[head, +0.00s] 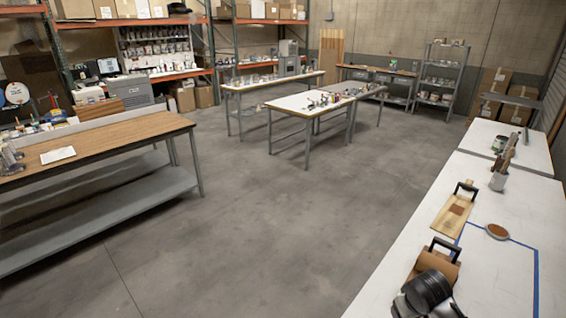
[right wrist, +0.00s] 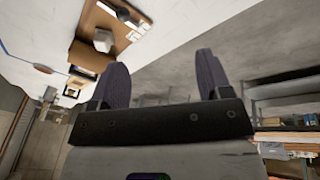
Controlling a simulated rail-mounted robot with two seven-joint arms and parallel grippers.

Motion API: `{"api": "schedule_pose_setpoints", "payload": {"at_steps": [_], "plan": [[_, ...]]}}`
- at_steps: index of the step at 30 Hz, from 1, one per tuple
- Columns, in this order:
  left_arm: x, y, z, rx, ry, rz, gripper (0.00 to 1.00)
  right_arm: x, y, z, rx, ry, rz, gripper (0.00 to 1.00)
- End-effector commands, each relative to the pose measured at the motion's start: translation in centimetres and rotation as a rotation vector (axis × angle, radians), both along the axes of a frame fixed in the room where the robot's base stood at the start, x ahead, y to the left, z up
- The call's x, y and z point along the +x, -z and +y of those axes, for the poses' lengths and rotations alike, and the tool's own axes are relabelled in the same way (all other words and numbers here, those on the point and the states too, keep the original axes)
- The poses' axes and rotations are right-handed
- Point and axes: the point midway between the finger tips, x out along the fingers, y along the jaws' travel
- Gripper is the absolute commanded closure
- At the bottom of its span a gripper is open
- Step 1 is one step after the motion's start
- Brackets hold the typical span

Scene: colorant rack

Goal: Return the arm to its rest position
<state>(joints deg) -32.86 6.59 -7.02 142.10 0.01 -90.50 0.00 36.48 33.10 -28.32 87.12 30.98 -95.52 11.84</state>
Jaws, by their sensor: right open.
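My right gripper (right wrist: 162,68) shows in the right wrist view. Its two dark ribbed fingers stand wide apart with nothing between them. The space between the fingers shows grey floor and part of a white surface, so the gripper touches nothing that I can see. The wrist view is tilted, with the white table (right wrist: 45,25) along its upper left.
A wood-topped bench (head: 100,148) stands at the left. The grey floor (head: 265,230) between them is clear.

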Motion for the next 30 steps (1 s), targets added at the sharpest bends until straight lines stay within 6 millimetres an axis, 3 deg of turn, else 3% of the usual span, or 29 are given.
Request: {"api": "schedule_pose_setpoints", "payload": {"at_steps": [8, 11, 14, 20, 26, 30], "plan": [[-0.3, 0.2, 0.1, 0.003, 0.000, 0.007, 0.37, 1.1, -9.1, 4.2, -0.117, -0.201, -0.327, 0.28], [-0.3, 0.2, 0.2, 0.004, 0.000, 0.006, 0.37, -0.4, -11.2, 6.4, -0.138, -0.256, -0.439, 0.28], [-0.3, 0.2, 0.2, 0.006, 0.001, 0.007, 0.37, -3.2, -11.9, 8.5, -0.140, -0.285, -0.536, 0.28], [-0.3, 0.2, 0.3, 0.010, 0.003, 0.008, 0.37, -11.2, -9.7, 10.9, -0.065, -0.243, -0.611, 0.28], [-0.3, 0.2, 0.4, 0.011, 0.004, 0.007, 0.37, -19.8, -4.4, 11.6, 0.039, -0.161, -0.512, 0.28], [-0.3, 0.1, 0.3, 0.010, 0.003, 0.007, 0.37, -25.2, 0.3, 12.0, 0.095, -0.108, -0.372, 0.28]]}}
